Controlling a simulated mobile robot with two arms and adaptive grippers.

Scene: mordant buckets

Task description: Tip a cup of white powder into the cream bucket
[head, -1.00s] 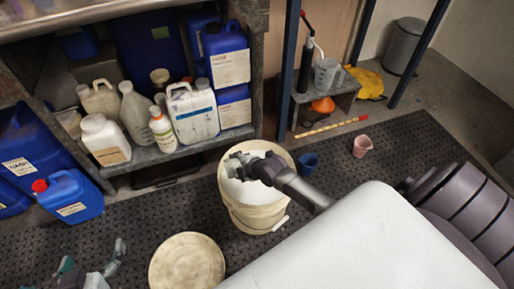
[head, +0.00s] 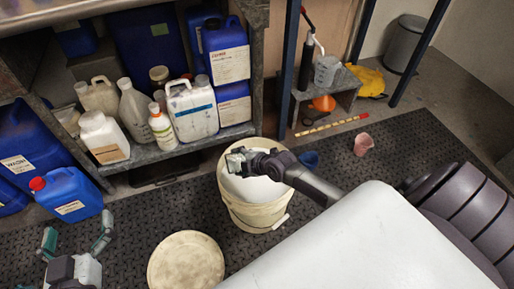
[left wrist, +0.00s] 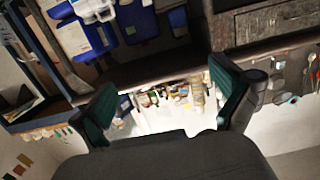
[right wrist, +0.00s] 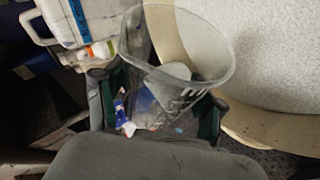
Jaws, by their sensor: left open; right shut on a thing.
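The cream bucket (head: 257,215) stands on the dark mat in the head view, open at the top, with whitish contents showing inside. My right gripper (head: 238,162) is over the bucket's opening. In the right wrist view my right gripper (right wrist: 155,120) is shut on a clear cup (right wrist: 135,42), which is tilted beside the bucket's rim (right wrist: 262,127). A pale patch shows in the cup; I cannot tell whether it is powder. The cup is hard to make out in the head view. My left gripper (head: 77,240) is open and empty at the lower left.
A round cream lid (head: 186,262) lies on the mat left of the bucket. A blue cup (head: 309,160) and a pink cup (head: 363,144) stand to the right. A shelf of bottles and a blue jerrycan (head: 67,195) are behind and left. A low stool holds a jug (head: 326,70).

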